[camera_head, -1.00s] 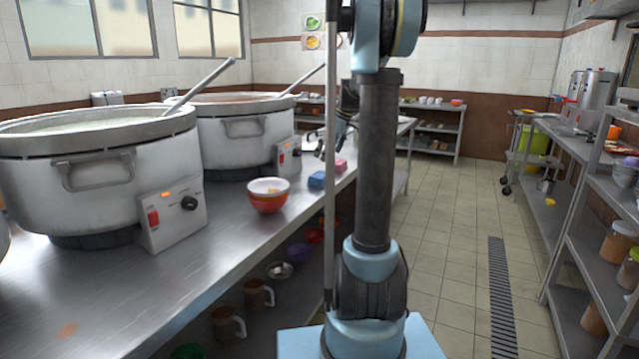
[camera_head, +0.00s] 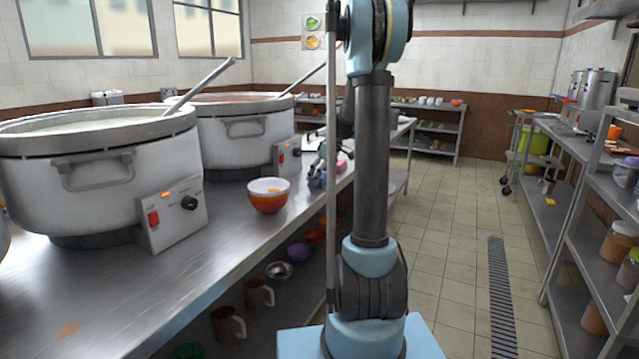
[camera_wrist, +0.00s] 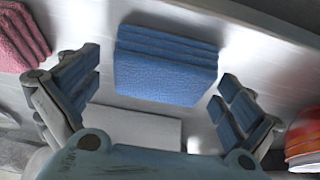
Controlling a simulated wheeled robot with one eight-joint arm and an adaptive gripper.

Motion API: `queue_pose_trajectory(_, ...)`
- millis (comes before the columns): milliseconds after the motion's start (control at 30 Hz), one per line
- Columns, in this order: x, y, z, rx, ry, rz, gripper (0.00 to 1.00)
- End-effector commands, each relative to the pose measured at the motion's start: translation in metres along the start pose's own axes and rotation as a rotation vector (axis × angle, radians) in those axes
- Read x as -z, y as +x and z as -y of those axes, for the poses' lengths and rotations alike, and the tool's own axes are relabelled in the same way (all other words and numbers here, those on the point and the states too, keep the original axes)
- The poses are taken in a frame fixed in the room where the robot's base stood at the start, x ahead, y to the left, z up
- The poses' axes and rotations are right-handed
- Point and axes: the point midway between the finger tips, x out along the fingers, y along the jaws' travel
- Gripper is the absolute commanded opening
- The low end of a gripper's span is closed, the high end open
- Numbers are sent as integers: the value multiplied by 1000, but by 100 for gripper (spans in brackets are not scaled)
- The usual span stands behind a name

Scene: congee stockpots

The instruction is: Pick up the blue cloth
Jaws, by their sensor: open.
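The blue cloth (camera_wrist: 165,68) is a folded stack lying on the steel counter, seen in the middle of the wrist view. My gripper (camera_wrist: 160,95) is open, with one finger on each side of the cloth's near end. The fingers appear apart from the cloth and nothing is held. In the head view my gripper (camera_head: 317,178) is small and low over the counter beside the bowls. It hides most of the blue cloth there.
A pink cloth (camera_wrist: 22,38) lies left of the blue cloth in the wrist view. Stacked bowls (camera_head: 268,197) stand close by, and their edge shows at the wrist view's right (camera_wrist: 304,140). Large stockpots (camera_head: 243,138) line the counter (camera_head: 200,250).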

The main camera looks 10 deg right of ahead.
Motion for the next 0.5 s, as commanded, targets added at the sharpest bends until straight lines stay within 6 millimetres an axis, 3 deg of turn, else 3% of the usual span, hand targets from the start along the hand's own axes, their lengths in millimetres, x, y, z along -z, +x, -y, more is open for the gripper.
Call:
queue_pose_trajectory(167, 0, 0, 0, 0, 0, 0, 100)
queue_pose_trajectory(367, 0, 0, 0, 0, 0, 0, 59)
queue_pose_trajectory(500, 0, 0, 0, 0, 0, 0, 56)
